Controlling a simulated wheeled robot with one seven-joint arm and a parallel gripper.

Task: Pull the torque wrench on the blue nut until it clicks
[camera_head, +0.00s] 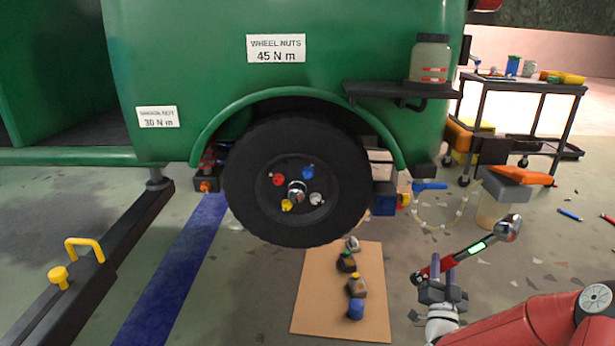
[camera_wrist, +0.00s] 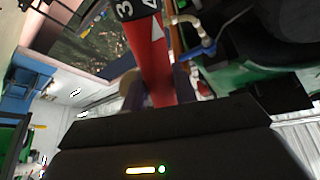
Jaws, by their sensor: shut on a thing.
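The wheel (camera_head: 245,205) has coloured nuts around its hub. The blue nut (camera_head: 308,172) is at the upper right of the hub, with red, yellow and pale nuts around it. My gripper (camera_head: 441,267) is at the lower right of the wheel, shut on the torque wrench (camera_head: 477,246) near its red handle end. The wrench slants up to the right, with a green display and a silver head (camera_head: 508,229) at the far end. It is well apart from the blue nut. In the wrist view its red handle (camera_wrist: 157,65) shows between the fingers, with a black numbered band.
A "WHEEL NUTS 45 N m" label (camera_head: 276,49) is on the green body. A board (camera_head: 319,303) with several small items lies below the wheel. A tool cart (camera_head: 530,88) and a grey stool with an orange tool (camera_head: 510,187) stand right. A blue-handled valve (camera_head: 430,186) is beside the wheel.

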